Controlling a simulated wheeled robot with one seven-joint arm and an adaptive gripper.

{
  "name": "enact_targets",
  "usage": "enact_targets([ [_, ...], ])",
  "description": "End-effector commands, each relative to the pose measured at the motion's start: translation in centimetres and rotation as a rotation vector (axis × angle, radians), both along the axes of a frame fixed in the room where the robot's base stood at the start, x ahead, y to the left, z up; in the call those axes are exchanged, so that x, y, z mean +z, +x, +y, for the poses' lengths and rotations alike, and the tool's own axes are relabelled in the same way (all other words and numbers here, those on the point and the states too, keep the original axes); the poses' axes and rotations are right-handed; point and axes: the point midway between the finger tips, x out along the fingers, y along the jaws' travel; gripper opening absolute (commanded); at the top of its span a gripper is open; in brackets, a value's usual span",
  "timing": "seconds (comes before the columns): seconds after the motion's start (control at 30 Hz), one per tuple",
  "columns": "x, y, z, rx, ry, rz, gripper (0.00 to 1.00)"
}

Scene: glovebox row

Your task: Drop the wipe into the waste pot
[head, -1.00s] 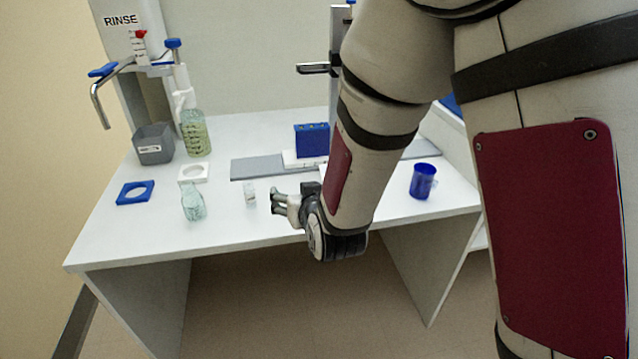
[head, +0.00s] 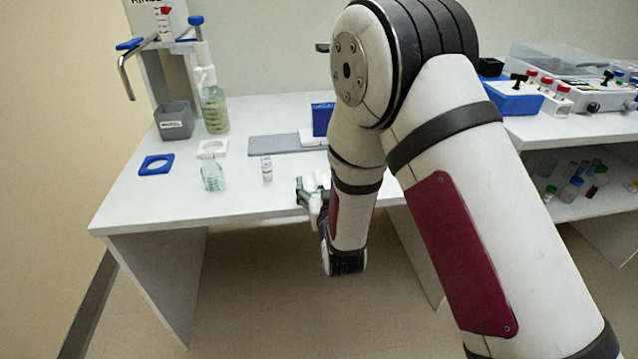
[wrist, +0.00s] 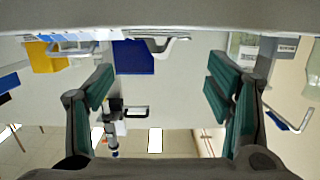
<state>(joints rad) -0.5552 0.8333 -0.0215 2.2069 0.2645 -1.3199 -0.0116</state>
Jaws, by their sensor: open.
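A grey square pot (head: 174,122) with a small label, too small to read, stands at the back left of the white table; it looks like the waste pot. I cannot make out the wipe in any view. My gripper (head: 307,191) is at the table's front edge, right of the small vial and well to the right of the grey pot, partly hidden by my arm. In the wrist view my gripper (wrist: 160,88) is open, its green-padded fingers wide apart with nothing between them.
A blue box (head: 322,119) stands behind my arm. The left front tabletop is clear.

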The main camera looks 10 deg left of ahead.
Motion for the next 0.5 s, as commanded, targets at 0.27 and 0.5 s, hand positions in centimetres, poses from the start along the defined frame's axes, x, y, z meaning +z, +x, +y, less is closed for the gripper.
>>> enact_targets([
  [0.27,-0.5,2.0,0.5,0.001,0.0,0.001,0.73],
  [0.5,-1.2,5.1,1.3,0.0,0.001,0.0,0.73],
])
